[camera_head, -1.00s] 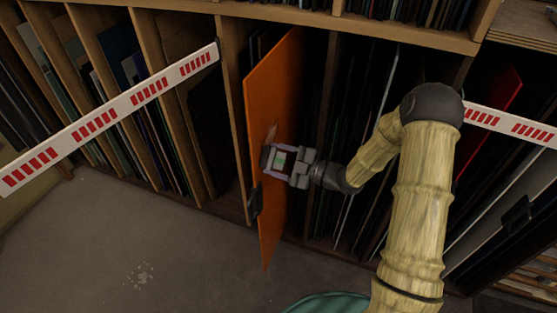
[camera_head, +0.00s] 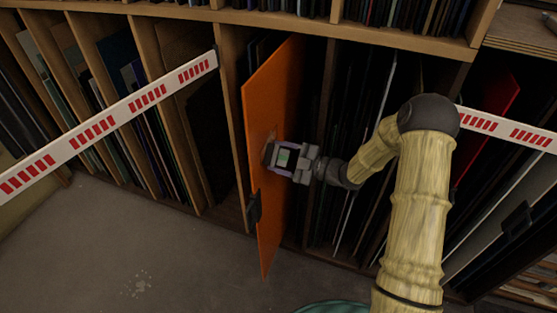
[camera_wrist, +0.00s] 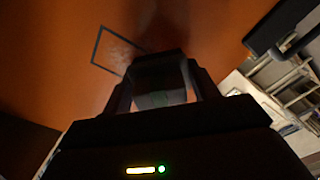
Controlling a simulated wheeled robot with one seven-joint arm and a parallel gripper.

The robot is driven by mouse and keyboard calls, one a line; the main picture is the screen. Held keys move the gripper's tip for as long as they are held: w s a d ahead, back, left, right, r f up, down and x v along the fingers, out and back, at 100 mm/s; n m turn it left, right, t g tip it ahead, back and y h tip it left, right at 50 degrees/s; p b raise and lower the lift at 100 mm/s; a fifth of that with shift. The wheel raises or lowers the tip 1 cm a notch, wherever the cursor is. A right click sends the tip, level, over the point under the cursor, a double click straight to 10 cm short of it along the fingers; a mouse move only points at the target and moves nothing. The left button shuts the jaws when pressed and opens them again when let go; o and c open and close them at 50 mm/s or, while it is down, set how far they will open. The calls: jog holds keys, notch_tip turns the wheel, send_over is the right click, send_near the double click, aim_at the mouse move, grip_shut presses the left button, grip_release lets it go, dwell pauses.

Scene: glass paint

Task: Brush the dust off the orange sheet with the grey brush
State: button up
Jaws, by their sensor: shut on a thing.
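The orange sheet (camera_head: 268,95) stands upright in the rack, jutting out from a slot; it fills much of the wrist view (camera_wrist: 50,60). My gripper (camera_head: 272,155) is in front of the sheet's middle, shut on the grey brush (camera_wrist: 160,80). The brush's dark head is at or very near the sheet; I cannot tell whether it touches. A faint pale dust patch shows just above the brush, and in the wrist view the dust (camera_wrist: 120,48) lies within a dark square outline. Brush and fingers hide part of the sheet.
A black clip (camera_head: 254,206) sits on the sheet's left edge. A red-and-white barrier (camera_head: 115,115) crosses the rack at left, another (camera_head: 508,130) at right. Rack dividers and stored sheets stand on both sides. The floor (camera_head: 150,250) in front is mostly clear.

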jog(key=shift+w+d, duration=0.3)
jog(key=shift+w, duration=0.65)
jog(key=shift+w+d, duration=0.25)
jog(key=shift+w, duration=0.7)
